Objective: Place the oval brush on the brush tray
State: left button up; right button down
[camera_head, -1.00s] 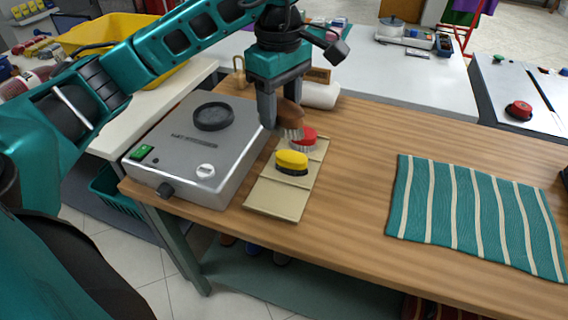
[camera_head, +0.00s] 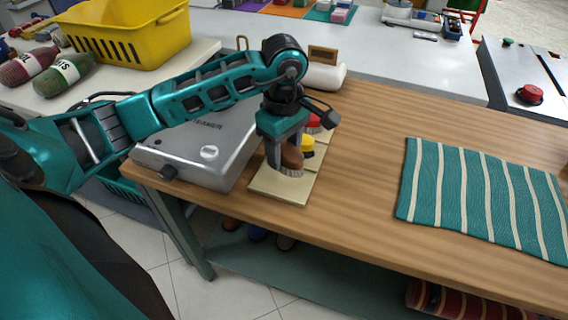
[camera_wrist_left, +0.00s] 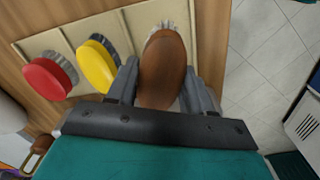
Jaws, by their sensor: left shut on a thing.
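The oval brush (camera_head: 291,160) has a brown wooden back and pale bristles facing down. My left gripper (camera_head: 284,152) is shut on it, over the near end of the beige brush tray (camera_head: 277,189). In the left wrist view the brown brush (camera_wrist_left: 163,70) sits between both fingers of the gripper (camera_wrist_left: 160,85), above the end section of the tray (camera_wrist_left: 205,50). I cannot tell whether the bristles touch the tray. A yellow brush (camera_head: 307,147) and a red brush (camera_head: 313,124) stand in the other sections, partly hidden by the gripper. My right gripper is not in view.
A grey steamer box (camera_head: 200,150) stands left of the tray. A striped teal cloth (camera_head: 480,195) lies on the right of the wooden table. A white roll (camera_head: 326,75) lies behind the tray. The table between tray and cloth is clear.

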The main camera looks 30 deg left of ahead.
aim_at(284, 163)
pick_arm(q)
jog(key=shift+f, duration=2.3)
jog(key=shift+f+b, duration=0.2)
jog(key=shift+b, duration=0.1)
jog(key=o, duration=1.1)
jog(key=shift+c, duration=0.2)
jog(key=shift+r, duration=0.15)
jog(key=shift+r+p, duration=0.2)
jog(key=shift+p, duration=0.1)
notch_tip(284, 163, up, 12)
jog(key=shift+f, duration=0.1)
